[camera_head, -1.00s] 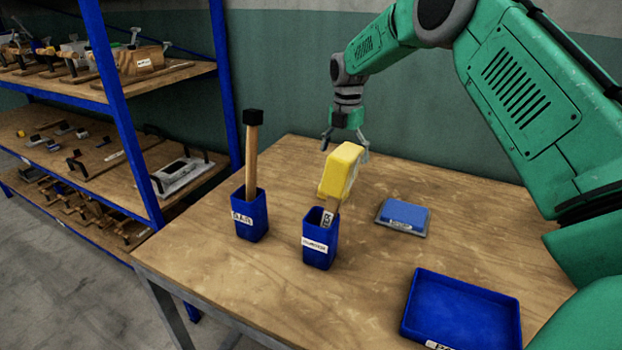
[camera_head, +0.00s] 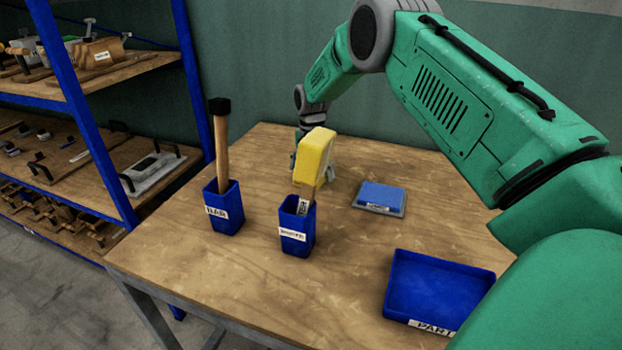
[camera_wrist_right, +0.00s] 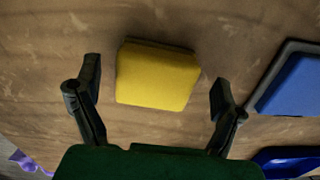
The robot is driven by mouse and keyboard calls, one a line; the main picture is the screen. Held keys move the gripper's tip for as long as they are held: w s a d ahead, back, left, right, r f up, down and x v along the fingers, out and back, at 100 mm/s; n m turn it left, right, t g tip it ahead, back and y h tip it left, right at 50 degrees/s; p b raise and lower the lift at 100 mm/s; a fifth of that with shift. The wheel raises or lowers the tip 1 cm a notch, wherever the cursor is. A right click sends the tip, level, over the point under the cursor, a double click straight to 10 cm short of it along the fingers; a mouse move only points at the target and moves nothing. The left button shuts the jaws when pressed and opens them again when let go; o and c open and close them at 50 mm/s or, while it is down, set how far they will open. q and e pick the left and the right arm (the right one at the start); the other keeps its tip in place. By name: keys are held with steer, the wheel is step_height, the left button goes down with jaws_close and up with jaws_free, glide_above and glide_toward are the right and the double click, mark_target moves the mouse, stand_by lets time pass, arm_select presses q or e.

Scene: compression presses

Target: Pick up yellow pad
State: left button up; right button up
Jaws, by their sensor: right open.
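The yellow pad (camera_wrist_right: 157,77) lies flat on the wooden table in the right wrist view, with a thin dark edge along its far side. My right gripper (camera_wrist_right: 156,75) is open, its fingers apart on the left and right of the pad. Gaps show between the fingers and the pad, and I cannot tell their height above the table. In the head view, the right gripper is low behind a yellow-headed tool (camera_head: 314,157), which hides most of it and seems to hide the pad. My left gripper is not in view.
The yellow-headed tool stands in a blue cup (camera_head: 297,243). A black-topped hammer (camera_head: 221,150) stands in another blue cup (camera_head: 223,222). A blue pad (camera_head: 381,195) lies to the right, and a blue tray (camera_head: 388,318) nearer. A loaded shelf (camera_head: 140,65) stands left.

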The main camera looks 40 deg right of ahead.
steer(key=shift+a+f, duration=0.15)
steer(key=shift+f, duration=0.6)
steer(key=shift+w+a+f, duration=0.15)
steer(key=shift+a+f, duration=0.05)
steer(key=shift+a+r, duration=0.15)
steer(key=shift+a, duration=0.2)
steer(key=shift+d, duration=0.1)
steer(key=c, duration=0.9)
steer(key=shift+d, duration=0.25)
steer(key=shift+c, duration=0.5)
step_height(320, 180, up, 10)
steer(key=shift+a+f, duration=0.1)
steer(key=shift+f, duration=0.05)
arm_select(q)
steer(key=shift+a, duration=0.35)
